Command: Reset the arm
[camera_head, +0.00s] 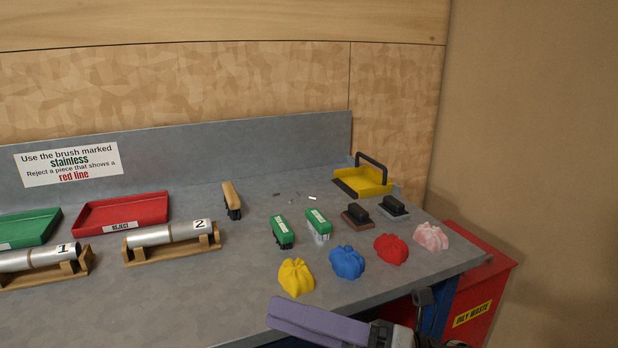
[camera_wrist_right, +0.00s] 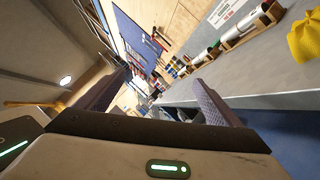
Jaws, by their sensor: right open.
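My right gripper (camera_head: 290,313) shows at the bottom of the head view, in front of the table's front edge, with a purple finger pointing left. In the right wrist view my right gripper (camera_wrist_right: 158,98) has its two purple fingers wide apart, with nothing between them. It is clear of the yellow cloth (camera_head: 296,277), which is the nearest thing on the table. My left gripper is not in view.
A red waste bin (camera_head: 480,285) stands at right.

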